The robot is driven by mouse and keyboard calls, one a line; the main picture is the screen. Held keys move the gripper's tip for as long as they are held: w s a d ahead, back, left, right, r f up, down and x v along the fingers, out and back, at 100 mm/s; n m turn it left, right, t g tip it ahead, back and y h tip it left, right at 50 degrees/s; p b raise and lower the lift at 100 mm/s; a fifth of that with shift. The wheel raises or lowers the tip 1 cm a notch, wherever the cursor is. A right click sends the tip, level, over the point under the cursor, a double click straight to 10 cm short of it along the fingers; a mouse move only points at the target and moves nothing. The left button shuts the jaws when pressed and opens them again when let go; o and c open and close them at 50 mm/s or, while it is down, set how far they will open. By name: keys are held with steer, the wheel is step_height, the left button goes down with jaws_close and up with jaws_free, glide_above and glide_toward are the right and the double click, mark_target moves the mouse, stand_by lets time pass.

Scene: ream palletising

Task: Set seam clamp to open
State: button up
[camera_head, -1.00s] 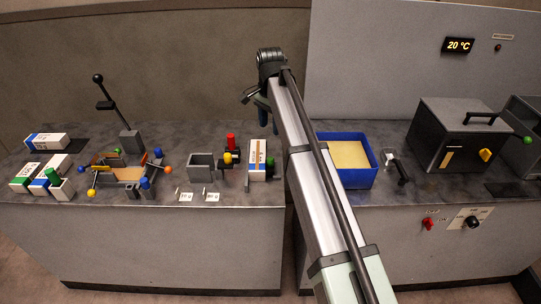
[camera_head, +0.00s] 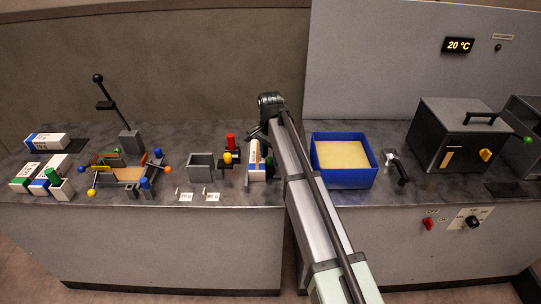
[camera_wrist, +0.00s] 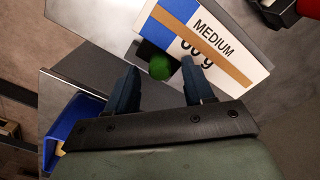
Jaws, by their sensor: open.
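No part is labelled seam clamp, so I cannot tell its setting. A green ball knob (camera_wrist: 160,67) shows in the wrist view between and just beyond my fingertips. It lies against a white and blue ream (camera_wrist: 208,42) marked MEDIUM, with a brown band. My gripper (camera_wrist: 160,84) is open, with nothing between its fingers; I see no contact with the knob. In the head view the ream (camera_head: 255,162) stands at the counter's right end, partly hidden by my arm.
A blue tray (camera_head: 343,182) stands right of my arm, with a black-handled lever (camera_head: 400,172) beside it. A grey open box (camera_head: 200,165) and a fixture with coloured knobs (camera_head: 127,174) lie left. A gap separates the two counters.

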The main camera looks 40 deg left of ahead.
steer(key=shift+f, duration=0.1)
steer(key=shift+c, duration=0.2)
jaws_close()
stand_by(0.5)
